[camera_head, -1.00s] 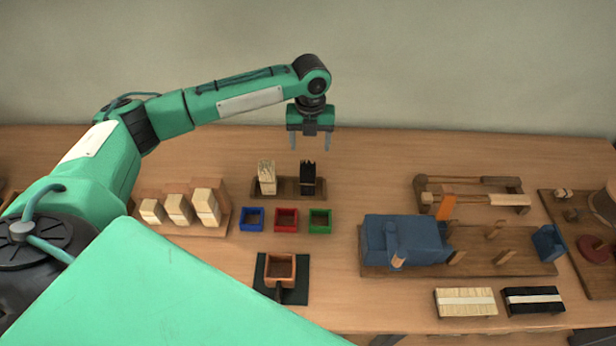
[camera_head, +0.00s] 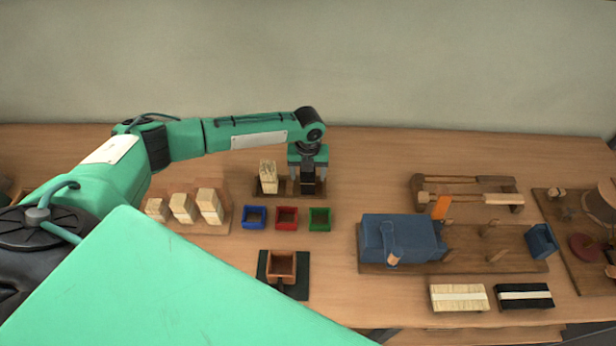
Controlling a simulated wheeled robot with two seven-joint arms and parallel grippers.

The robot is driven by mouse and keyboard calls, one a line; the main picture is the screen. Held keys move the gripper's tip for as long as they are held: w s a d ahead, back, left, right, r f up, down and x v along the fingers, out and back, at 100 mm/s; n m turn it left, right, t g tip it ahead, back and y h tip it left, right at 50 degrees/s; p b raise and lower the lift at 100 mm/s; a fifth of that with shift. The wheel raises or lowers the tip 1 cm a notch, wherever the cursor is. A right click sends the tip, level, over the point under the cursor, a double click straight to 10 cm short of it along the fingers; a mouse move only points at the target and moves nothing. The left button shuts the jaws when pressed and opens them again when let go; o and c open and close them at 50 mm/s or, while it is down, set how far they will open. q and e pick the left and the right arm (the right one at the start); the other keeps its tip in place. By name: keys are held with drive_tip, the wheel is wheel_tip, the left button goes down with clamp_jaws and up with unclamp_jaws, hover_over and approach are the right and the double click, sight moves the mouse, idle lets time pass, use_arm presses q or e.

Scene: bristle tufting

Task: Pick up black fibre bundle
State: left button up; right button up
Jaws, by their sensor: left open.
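The black fibre bundle (camera_head: 307,187) stands upright on a small brown wooden stand at the back middle of the table. My left gripper (camera_head: 307,178) points straight down over it, open, with one finger on each side of the bundle. The gripper body hides the bundle's top. I cannot tell whether the fingers touch it. A pale fibre bundle (camera_head: 268,177) stands on the same stand, just left of the gripper. My right gripper is not in view.
Blue (camera_head: 255,217), red (camera_head: 287,217) and green (camera_head: 320,218) open boxes sit in front of the stand. Pale blocks (camera_head: 183,208) stand on a board at left. A blue machine (camera_head: 400,239) is at right. The table between stand and wooden rack (camera_head: 468,192) is clear.

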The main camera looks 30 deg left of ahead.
use_arm(q)
drive_tip(key=c, duration=1.1)
drive_tip(key=shift+r, duration=0.15)
